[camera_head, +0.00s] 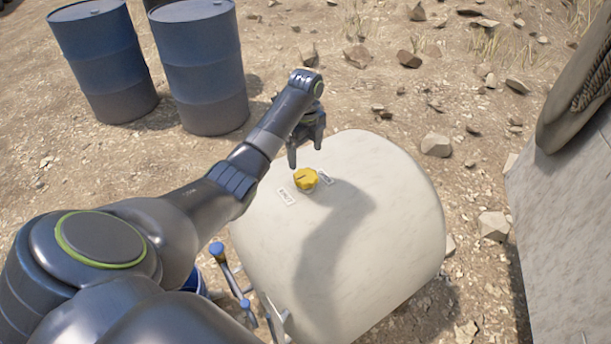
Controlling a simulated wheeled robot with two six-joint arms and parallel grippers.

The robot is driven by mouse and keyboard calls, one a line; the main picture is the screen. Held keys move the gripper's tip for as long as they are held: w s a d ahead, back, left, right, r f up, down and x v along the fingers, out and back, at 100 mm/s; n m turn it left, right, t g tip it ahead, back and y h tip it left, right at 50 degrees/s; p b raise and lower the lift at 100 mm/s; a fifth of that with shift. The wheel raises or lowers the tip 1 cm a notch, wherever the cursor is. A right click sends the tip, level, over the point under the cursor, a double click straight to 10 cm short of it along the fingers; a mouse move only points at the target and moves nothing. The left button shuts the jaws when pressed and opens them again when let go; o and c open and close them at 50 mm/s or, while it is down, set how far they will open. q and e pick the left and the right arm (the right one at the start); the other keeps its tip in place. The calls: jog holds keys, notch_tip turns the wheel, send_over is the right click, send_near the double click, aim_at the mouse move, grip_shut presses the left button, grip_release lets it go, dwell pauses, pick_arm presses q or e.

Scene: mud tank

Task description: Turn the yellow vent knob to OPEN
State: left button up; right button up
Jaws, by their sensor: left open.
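The yellow vent knob (306,180) sits on top of the pale, rounded mud tank (390,230). A dark line marks the knob's top. A small white label (286,197) lies on its lower left and another label (325,177) on its right; I cannot read them surely. My left gripper (306,155) is open, its fingers pointing down just above and behind the knob, apart from it. My right gripper is not in view.
Two blue barrels (200,70) stand at the back left. A blue-capped pipe fitting (217,249) is at the tank's lower left. A pale slab-like object with rope (565,200) stands at the right. Rocks lie on the sandy ground behind.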

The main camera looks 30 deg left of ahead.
aim_at(305, 175)
pick_arm(q)
notch_tip(305, 175, down, 8)
jog(key=shift+f, duration=0.1)
dwell(0.4)
jog(key=c, duration=1)
